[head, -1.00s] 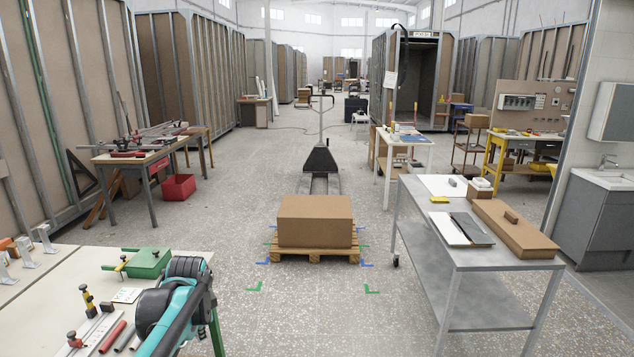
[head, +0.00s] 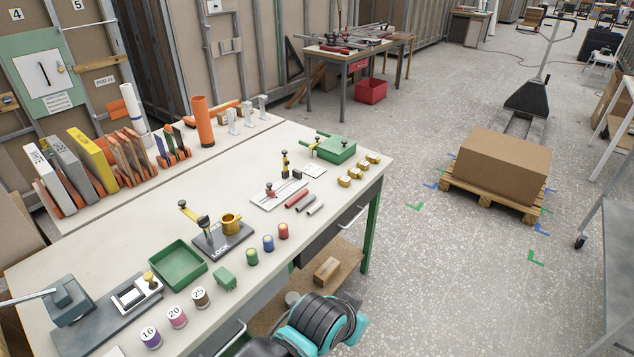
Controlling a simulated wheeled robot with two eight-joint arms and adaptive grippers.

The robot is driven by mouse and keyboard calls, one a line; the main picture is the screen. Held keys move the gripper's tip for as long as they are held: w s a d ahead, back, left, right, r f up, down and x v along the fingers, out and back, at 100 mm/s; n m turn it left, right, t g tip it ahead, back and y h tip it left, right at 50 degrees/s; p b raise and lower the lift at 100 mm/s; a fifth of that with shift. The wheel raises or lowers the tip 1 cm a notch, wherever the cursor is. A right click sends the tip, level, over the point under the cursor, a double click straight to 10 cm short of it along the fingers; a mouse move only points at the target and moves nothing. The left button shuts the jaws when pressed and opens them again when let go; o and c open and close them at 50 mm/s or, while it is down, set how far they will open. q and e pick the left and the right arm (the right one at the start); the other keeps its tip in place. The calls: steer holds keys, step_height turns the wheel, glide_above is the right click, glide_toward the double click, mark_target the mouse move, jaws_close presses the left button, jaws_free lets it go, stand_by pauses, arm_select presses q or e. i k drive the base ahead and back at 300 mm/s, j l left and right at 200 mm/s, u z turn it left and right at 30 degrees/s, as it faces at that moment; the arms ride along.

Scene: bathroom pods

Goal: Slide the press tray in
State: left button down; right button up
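A small press (head: 72,300) with a grey block and a lever pointing left stands at the near left of the workbench. A pale sliding piece with a brass knob, which looks like the press tray (head: 138,294), sits on the press's grey base to the right of the block, apart from it. What lies in the tray is too small to tell. A black and teal link of my arm shows at the bottom centre, in front of the bench edge. Neither of my grippers can be seen.
On the workbench (head: 120,235) are a green open tray (head: 178,265), a LOCK fixture (head: 222,238), numbered cylinders 16, 20 and 25 (head: 178,317), and coloured cylinders (head: 268,243). Upright boards stand behind.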

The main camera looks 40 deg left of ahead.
mark_target(129, 297)
steer(key=u, duration=2.75)
steer(key=i+l+u, duration=0.1)
steer(key=i+l, duration=0.25)
steer(key=i+l+u, duration=0.1)
steer(key=i+l, duration=0.2)
steer(key=l, duration=0.15)
